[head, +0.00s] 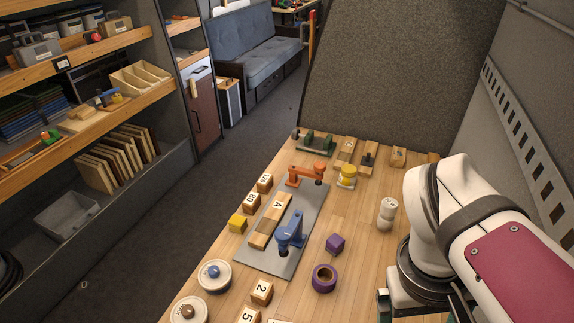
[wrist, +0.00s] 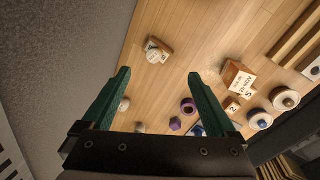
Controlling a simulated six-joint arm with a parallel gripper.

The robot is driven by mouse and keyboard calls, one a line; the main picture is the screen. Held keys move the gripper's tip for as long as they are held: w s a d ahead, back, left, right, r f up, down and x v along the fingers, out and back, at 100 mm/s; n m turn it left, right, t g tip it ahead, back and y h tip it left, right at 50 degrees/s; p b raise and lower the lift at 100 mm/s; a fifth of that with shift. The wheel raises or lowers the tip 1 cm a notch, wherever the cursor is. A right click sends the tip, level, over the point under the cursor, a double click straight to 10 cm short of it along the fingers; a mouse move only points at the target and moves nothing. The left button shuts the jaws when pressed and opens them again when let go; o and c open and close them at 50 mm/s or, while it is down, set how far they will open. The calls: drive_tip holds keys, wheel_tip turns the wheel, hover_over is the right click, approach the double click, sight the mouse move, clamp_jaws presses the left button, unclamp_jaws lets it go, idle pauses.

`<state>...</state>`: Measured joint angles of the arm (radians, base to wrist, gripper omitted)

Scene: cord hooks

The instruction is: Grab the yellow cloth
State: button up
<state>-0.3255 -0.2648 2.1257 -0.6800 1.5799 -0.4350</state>
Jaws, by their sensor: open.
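I cannot make out a yellow cloth in either view. The yellow things that show in the head view are a small yellow block (head: 237,223) left of the grey board and a yellow round piece (head: 347,172) near the back of the table. My gripper shows in the wrist view (wrist: 160,75) with its two green fingers spread wide and nothing between them. It is above the wooden table, and the fingers touch nothing that I can see. In the head view only a bit of green finger shows, low beside my arm.
A grey panel (head: 400,80) rises behind the table.

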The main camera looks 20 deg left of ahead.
drive_tip(key=w+a+n+t+h, duration=0.3)
drive_tip(key=w+a+n, duration=0.5)
drive_tip(key=w+n, duration=0.2)
drive_tip(key=w+a+n+t+y, duration=0.1)
drive_tip(key=w+a+n+t, duration=0.2)
drive_tip(key=a+n, duration=0.45)
drive_tip(key=w+a+n+t, duration=0.3)
drive_tip(key=a+n, duration=0.1)
drive_tip(key=a, duration=0.6)
drive_tip(key=s+a+f+n+t+y, duration=0.15)
drive_tip(key=a+n, duration=0.25)
drive_tip(key=a, duration=0.4)
drive_tip(key=s+a+n+t+y, duration=0.25)
drive_tip(key=a+n, duration=0.25)
drive_tip(key=a, duration=0.4)
drive_tip(key=n, duration=0.2)
approach(235, 222)
drive_tip(key=shift+m, duration=0.25)
drive_tip(key=x, duration=1)
drive_tip(key=shift+w, duration=0.1)
drive_tip(key=c, duration=1.4)
